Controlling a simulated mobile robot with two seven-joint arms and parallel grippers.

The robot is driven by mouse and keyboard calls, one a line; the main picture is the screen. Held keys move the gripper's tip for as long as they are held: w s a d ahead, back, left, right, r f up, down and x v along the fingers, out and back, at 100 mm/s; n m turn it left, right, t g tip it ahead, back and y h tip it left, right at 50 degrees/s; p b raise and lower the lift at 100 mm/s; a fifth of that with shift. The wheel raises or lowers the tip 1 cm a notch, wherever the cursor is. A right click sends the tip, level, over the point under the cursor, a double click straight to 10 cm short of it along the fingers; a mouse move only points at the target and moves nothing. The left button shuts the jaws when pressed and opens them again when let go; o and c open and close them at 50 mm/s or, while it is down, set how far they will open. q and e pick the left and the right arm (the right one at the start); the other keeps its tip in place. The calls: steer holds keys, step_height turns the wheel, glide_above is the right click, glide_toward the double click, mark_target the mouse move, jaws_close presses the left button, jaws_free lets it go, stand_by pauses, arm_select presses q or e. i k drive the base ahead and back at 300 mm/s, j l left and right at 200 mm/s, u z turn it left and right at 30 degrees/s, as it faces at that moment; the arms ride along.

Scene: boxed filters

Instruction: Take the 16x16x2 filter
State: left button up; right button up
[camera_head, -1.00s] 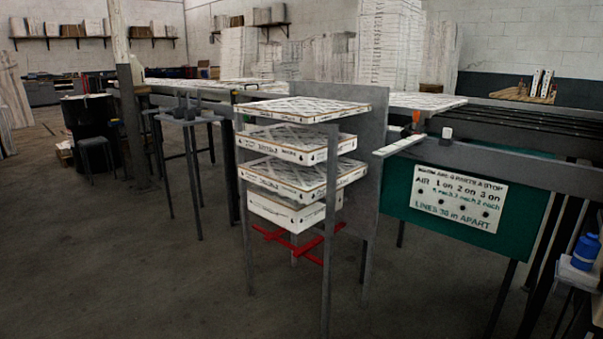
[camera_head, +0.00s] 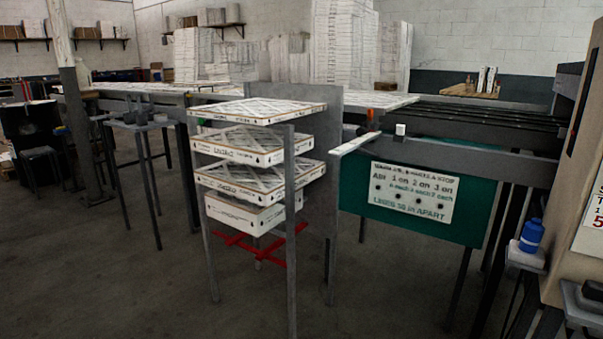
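Several flat boxed filters sit stacked on a grey metal rack in the head view. The top filter (camera_head: 257,109) lies flat on the rack's top with its lattice face up. A second filter (camera_head: 240,146) and a third filter (camera_head: 256,179) lie on levels below it. A thicker white box (camera_head: 246,213) sits lowest, above red crossed bars (camera_head: 259,240). The print on the box edges is too small to read a size. Neither of my grippers is in view.
A grey panel (camera_head: 325,120) stands against the rack's right side. A green board with a white sign (camera_head: 412,192) hangs from the conveyor further right. A blue bottle (camera_head: 531,235) stands at the right. The floor (camera_head: 150,290) in front and left is clear.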

mark_target(264, 187)
steer(key=i+j+z, duration=0.25)
steer(key=j+z, duration=0.15)
steer(key=i+j+z, duration=0.2)
steer(key=j+z, duration=0.15)
steer(key=i+j+z, duration=0.1)
steer(key=j, duration=0.25)
steer(key=i+j+z, duration=0.1)
steer(key=j, duration=0.25)
steer(key=i+j+z, duration=0.1)
steer(key=j, duration=0.3)
steer(key=i+j, duration=0.1)
steer(key=j, duration=0.4)
steer(key=i+j, duration=0.15)
steer(key=j, duration=0.35)
steer(key=i+j, duration=0.1)
steer(key=j, duration=0.4)
steer(key=i+j+z, duration=0.1)
steer(key=j, duration=0.4)
steer(key=i+j, duration=0.15)
steer(key=j, duration=0.35)
steer(key=i+j, duration=0.1)
steer(key=j, duration=0.4)
